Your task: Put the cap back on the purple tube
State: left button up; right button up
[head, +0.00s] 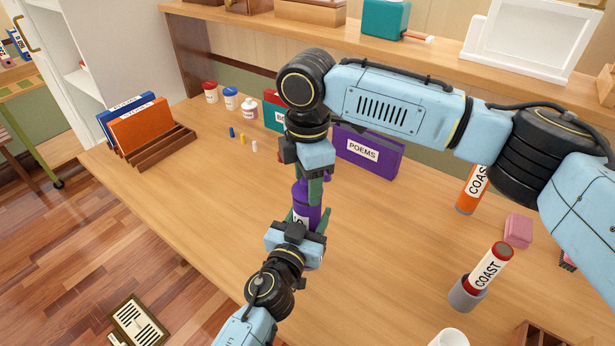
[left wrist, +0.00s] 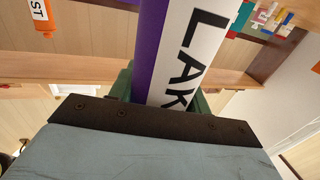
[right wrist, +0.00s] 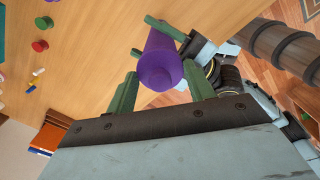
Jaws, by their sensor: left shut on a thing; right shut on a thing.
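The purple tube (head: 307,213) stands roughly upright above the desk in the head view, with a white label. My left gripper (head: 308,222) is shut around it from below. In the left wrist view the tube (left wrist: 175,50) shows its purple side and a label reading "LAK". My right gripper (head: 308,184) points down from above and is shut on the purple cap (right wrist: 160,73), which shows end-on between its green fingers in the right wrist view. The cap is in line with the tube's upper end. I cannot tell whether it touches the tube or is seated on it.
The purple "POEMS" box (head: 366,152) stands behind my right gripper. A book rack (head: 160,148) is at left. The desk's left middle is clear.

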jog(key=shift+f, duration=0.65)
jog(key=o, duration=1)
jog(key=shift+r, duration=0.15)
notch_tip(320, 180, up, 12)
jog(key=shift+f, duration=0.1)
pick_arm(q)
jog(key=o, duration=1.4)
jog(key=shift+o, duration=0.2)
